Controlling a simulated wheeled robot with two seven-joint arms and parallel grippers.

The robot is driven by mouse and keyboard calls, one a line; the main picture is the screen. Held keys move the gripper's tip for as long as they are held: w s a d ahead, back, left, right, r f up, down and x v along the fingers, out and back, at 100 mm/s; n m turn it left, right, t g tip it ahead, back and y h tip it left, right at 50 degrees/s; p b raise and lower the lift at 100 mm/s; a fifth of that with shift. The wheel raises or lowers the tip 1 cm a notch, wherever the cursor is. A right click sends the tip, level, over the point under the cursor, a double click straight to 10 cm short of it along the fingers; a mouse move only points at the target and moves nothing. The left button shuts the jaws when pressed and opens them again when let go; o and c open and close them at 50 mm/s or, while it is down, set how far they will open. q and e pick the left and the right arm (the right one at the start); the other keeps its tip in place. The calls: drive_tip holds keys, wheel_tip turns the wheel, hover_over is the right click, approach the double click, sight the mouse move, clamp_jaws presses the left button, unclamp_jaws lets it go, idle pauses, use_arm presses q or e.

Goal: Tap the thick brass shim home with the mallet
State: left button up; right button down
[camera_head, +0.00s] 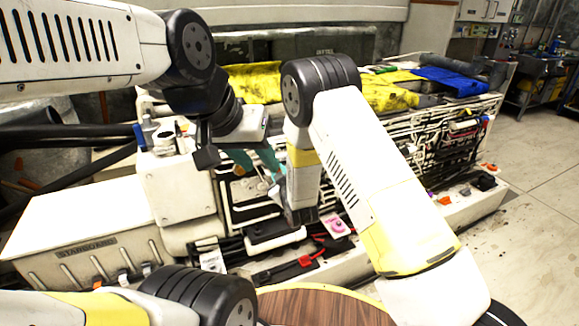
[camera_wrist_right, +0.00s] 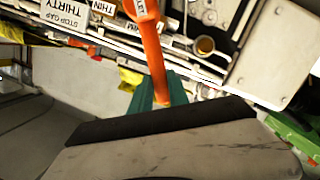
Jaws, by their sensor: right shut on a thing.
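In the right wrist view my right gripper (camera_wrist_right: 162,98), with teal fingers, is shut on the orange handle of the mallet (camera_wrist_right: 152,50). The handle runs up out of the frame, so the mallet head cannot be made out. In the head view the right forearm hangs over the machine, and its fingers are hidden. My left gripper (camera_head: 258,164) has teal fingers spread apart over the machine's open bay, left of my right forearm; it looks empty. I cannot pick out the thick brass shim for sure. A brass-coloured round opening (camera_wrist_right: 204,46) shows beside the handle.
The long white machine (camera_head: 90,225) has dense pipes and cables on its open side. A pink item on a white plate (camera_head: 338,226) and a red piece (camera_head: 305,262) lie near its front. Yellow and blue cloths (camera_head: 450,80) cover the top. A round wooden top (camera_head: 320,305) is close below.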

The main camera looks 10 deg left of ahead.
drive_tip(key=shift+a+r+x, duration=0.1)
drive_tip(key=shift+r+x, duration=0.05)
drive_tip(key=shift+x, duration=0.7)
drive_tip(key=shift+a+r+x, duration=0.1)
drive_tip(key=shift+x, duration=0.75)
drive_tip(key=shift+a+r+x, duration=0.1)
drive_tip(key=shift+r+x, duration=0.05)
drive_tip(key=shift+x, duration=0.7)
drive_tip(key=shift+s, duration=0.1)
drive_tip(key=shift+d+f+v, duration=0.15)
drive_tip(key=shift+v, duration=0.95)
drive_tip(key=shift+d+f+v, duration=0.1)
drive_tip(key=shift+f+v, duration=0.1)
drive_tip(key=shift+v, duration=0.9)
drive_tip(key=shift+a+r+x, duration=0.1)
drive_tip(key=shift+r+x, duration=0.05)
drive_tip(key=shift+x, duration=0.75)
drive_tip(key=shift+a+r+x, duration=0.1)
drive_tip(key=shift+r+x, duration=0.1)
drive_tip(key=shift+x, duration=0.65)
drive_tip(key=shift+a+r+x, duration=0.1)
drive_tip(key=shift+r+x, duration=0.05)
drive_tip(key=shift+x, duration=0.75)
drive_tip(key=shift+d+f+v, duration=0.15)
drive_tip(key=shift+v, duration=1)
drive_tip(key=shift+d+f+v, duration=0.1)
drive_tip(key=shift+f+v, duration=0.1)
drive_tip(key=shift+v, duration=0.95)
drive_tip(key=shift+a, duration=0.1)
